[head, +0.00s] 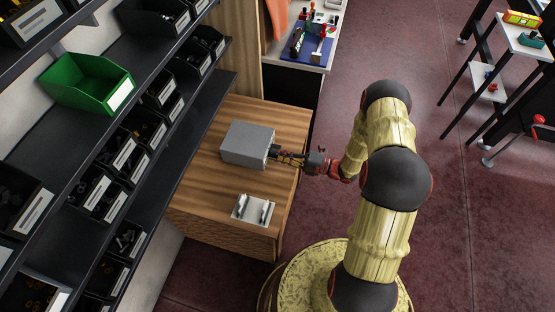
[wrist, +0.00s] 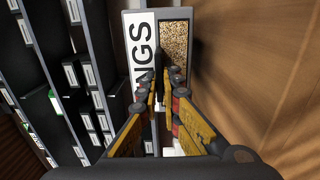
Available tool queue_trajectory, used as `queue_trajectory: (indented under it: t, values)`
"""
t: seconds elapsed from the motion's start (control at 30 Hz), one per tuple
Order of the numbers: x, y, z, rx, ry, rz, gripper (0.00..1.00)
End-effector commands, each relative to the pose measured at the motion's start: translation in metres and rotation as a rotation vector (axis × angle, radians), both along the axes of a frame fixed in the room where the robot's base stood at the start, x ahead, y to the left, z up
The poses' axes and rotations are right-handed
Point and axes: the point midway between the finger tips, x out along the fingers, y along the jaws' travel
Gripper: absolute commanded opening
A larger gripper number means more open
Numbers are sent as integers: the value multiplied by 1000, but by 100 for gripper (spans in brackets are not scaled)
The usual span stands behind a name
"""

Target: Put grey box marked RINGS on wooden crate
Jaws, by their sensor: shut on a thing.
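The grey box (head: 248,143) is over the top of the wooden crate (head: 215,195), toward its back. I cannot tell whether the box rests on the wood or hangs just above it. My gripper (head: 280,155) reaches in from the right and is shut on the box's right side. In the wrist view the fingers (wrist: 161,80) close on the box (wrist: 139,50). Its white label shows the letters "NGS", with the rest cut off or hidden, beside a speckled brown panel.
A small pale holder with two upright pieces (head: 253,210) stands on the crate's front part. A dark shelf rack (head: 150,185) with black bins and a green bin (head: 88,83) stands close on the left. A table with a blue mat (head: 308,45) stands behind.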

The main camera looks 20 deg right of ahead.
Motion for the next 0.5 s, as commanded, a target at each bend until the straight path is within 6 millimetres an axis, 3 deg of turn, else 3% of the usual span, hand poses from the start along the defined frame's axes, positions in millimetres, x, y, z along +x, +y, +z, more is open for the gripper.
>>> queue_trajectory:
  t: [0.03,0.17,0.5]
  values:
    - [-1,0,-12,3,1,0,0]
    - [-1,0,-29,3,1,0,0]
    - [-1,0,-29,2,0,0,0]
